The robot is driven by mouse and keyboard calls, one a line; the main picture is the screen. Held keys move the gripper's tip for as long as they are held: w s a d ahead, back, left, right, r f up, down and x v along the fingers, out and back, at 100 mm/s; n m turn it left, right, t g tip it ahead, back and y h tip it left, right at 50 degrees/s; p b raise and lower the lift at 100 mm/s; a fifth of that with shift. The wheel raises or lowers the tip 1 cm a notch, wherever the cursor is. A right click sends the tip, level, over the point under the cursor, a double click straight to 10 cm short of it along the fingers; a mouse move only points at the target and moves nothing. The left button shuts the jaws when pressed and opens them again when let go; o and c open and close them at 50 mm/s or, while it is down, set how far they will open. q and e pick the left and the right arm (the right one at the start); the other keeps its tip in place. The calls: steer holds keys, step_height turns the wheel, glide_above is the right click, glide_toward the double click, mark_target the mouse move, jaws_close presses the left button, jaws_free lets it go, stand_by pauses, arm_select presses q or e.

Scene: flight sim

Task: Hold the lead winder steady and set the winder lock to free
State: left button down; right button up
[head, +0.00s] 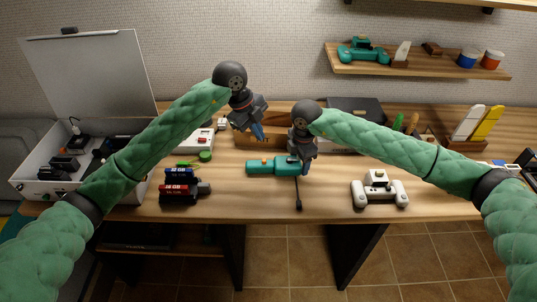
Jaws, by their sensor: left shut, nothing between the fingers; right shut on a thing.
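My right gripper (306,170) is shut on the right end of the winder. My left gripper (259,136) is shut and empty, above and behind the winder, apart from it. The winder lock and its setting are too small to tell; the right gripper hides part of the winder's right end.
Two batteries, blue (179,175) and red (178,190), lie left of the winder. A white controller (380,193) lies to the right. An open white case (125,190) stands at the left. A wall shelf (420,69) hangs at the upper right. Bare wood lies around the winder's front.

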mark_target(263, 159)
arm_select(q)
steer(key=d+f+n, duration=0.1)
steer(key=f+n, duration=0.2)
steer(key=d+f+n, duration=0.1)
steer(key=f+n, duration=0.2)
steer(key=d+f+n, duration=0.1)
steer(key=f+n, duration=0.1)
steer(key=f, duration=0.1)
steer(key=shift+f+n, duration=0.25)
steer(key=shift+n, duration=0.15)
stand_by(0.5)
steer(key=shift+a, duration=1.2)
